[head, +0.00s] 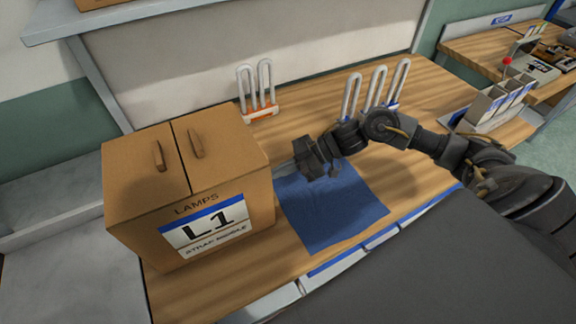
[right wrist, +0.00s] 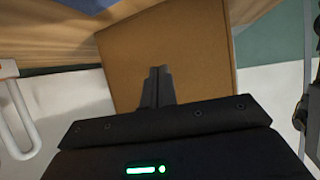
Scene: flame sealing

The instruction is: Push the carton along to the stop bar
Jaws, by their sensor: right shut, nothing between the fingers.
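The brown carton (head: 140,215) stands upright at the left end of the wooden bench, two strap handles on top and an "L1" LAMPS label on its front. In the right wrist view its plain cardboard side (right wrist: 200,60) fills the middle. My right gripper (head: 312,162) is shut and empty to the right of the carton, over the back edge of the blue cloth. In the head view a gap shows between them. In the right wrist view the closed fingers (right wrist: 157,88) point at the cardboard side. I cannot make out a stop bar. My left gripper is out of view.
A blue cloth (head: 330,215) lies flat right of the carton. White U-shaped tubes on an orange base (head: 262,113) stand behind it. More tubes (head: 375,85) stand behind my right arm. A divided grey holder (head: 495,105) is at the right.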

